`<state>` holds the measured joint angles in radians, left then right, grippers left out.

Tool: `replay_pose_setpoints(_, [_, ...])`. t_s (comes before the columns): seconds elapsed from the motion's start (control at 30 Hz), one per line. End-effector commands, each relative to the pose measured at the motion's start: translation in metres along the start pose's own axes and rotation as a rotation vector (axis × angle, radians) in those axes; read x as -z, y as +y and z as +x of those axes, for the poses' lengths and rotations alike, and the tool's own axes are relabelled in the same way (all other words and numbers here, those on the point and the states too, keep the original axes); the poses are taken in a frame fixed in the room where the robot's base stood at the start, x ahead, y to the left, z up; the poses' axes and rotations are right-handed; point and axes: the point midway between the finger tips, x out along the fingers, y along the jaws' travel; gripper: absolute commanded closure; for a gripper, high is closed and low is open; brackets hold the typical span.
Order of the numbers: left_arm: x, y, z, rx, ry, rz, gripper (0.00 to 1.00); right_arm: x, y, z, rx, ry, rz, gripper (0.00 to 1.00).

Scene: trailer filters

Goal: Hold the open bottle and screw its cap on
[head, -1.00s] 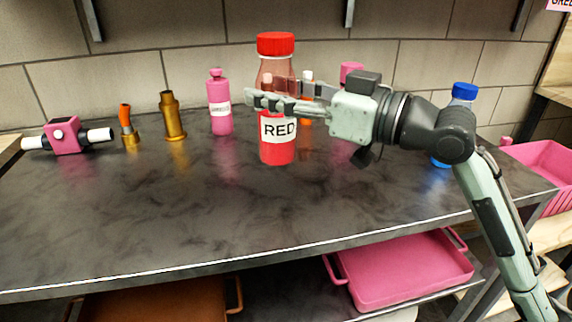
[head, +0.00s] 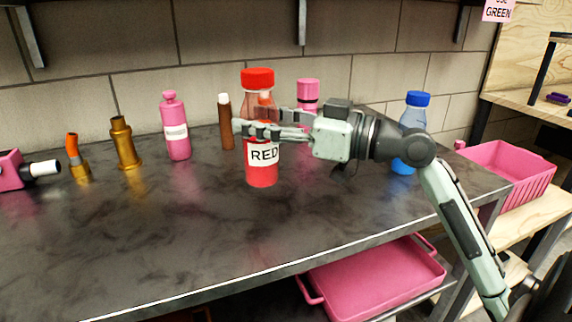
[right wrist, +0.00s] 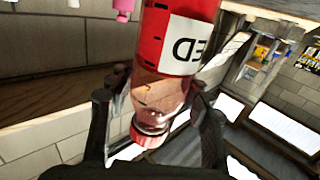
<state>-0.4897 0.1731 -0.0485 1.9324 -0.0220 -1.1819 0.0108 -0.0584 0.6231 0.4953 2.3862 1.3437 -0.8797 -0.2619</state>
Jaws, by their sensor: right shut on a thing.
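The red bottle (head: 262,175) has a label reading "RED" and a red cap (head: 257,79) seated on its top. It stands upright in the head view, and its upper part is clear. My right gripper (head: 262,130) reaches in from the right and is shut around the bottle's upper body, below the cap. My left gripper is not in view.
On the dark table (head: 180,235) stand a pink bottle (head: 176,135), a brown bottle (head: 226,125), a pink-capped bottle (head: 307,90) and a blue-capped bottle (head: 412,112). Brass fittings (head: 125,145) stand left. A pink crate (head: 510,170) is right. The front tabletop is clear.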

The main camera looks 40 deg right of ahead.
Motion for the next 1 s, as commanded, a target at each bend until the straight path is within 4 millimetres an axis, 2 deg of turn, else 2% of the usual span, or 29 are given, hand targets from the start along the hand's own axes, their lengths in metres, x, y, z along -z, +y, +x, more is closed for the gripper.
replay_pose_setpoints(0.1, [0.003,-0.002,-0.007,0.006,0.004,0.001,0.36,-0.016,0.025,-0.012,-0.004,0.003,0.006,1.00])
replay_pose_setpoints(0.3, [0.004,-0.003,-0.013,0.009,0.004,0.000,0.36,-0.030,0.047,-0.023,-0.001,0.004,0.001,1.00])
replay_pose_setpoints(0.67, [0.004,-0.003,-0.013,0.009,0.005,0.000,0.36,-0.032,0.050,-0.024,0.001,0.004,-0.001,1.00])
replay_pose_setpoints(0.9, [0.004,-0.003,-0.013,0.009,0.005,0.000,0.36,-0.064,0.050,-0.024,-0.001,0.003,0.005,1.00])
replay_pose_setpoints(1.0, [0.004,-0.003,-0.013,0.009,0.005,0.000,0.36,-0.071,0.050,-0.024,-0.002,0.004,0.001,1.00])
